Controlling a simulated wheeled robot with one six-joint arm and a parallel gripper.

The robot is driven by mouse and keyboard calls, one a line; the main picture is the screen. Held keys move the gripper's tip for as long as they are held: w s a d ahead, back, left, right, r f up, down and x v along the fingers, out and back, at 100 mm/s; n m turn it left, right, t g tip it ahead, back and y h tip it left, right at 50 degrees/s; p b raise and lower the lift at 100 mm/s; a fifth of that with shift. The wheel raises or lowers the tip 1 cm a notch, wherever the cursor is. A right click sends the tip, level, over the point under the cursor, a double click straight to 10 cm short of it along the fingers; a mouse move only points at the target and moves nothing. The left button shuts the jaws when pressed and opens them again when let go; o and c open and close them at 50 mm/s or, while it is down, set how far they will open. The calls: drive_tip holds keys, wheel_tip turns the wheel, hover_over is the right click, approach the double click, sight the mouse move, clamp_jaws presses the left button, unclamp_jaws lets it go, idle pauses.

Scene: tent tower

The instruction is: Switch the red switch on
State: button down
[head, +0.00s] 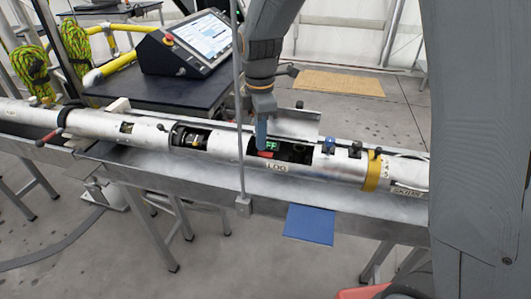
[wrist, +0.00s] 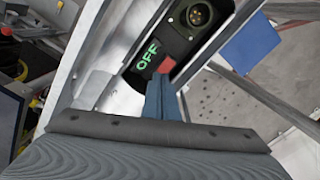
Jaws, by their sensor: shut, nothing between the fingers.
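The red switch (wrist: 166,66) sits in a dark recess of the silver tube, beside a green display (wrist: 147,54) that reads OFF. In the head view the red switch (head: 266,154) shows low in the tube's opening, with the green display (head: 272,146) just above it. My gripper (wrist: 163,82) is shut and empty, its blue fingertips right at the lower edge of the switch in the wrist view. I cannot tell whether they touch it. In the head view my gripper (head: 261,148) points down into the opening and hides part of it.
The long silver tube (head: 220,143) lies along a metal bench (head: 170,174). An open cover (head: 297,123) stands behind the opening. A thin upright pole (head: 238,100) is left of my gripper. A round connector (wrist: 199,15) lies beside the display. A control screen (head: 203,37) is at the back.

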sight(261, 152)
drive_tip(key=shift+f+b, duration=0.3)
drive_tip(key=shift+f, duration=0.5)
idle(0.4)
drive_tip(key=shift+r, duration=0.15)
wheel_tip(261, 152, up, 7)
drive_tip(key=p, duration=0.5)
drive_tip(key=shift+p, duration=0.3)
drive_tip(key=s+d+f+m+b, duration=0.2)
drive_tip(key=s+d+f+m, duration=0.2)
drive_tip(key=s+d+m, duration=0.3)
drive_tip(key=s+d+f+m+t+b, duration=0.1)
drive_tip(key=s+d+f+m+b, duration=0.2)
drive_tip(key=s+d+m, duration=0.5)
drive_tip(key=f+m, duration=0.1)
drive_tip(key=m, duration=0.4)
drive_tip(key=shift+b, duration=0.3)
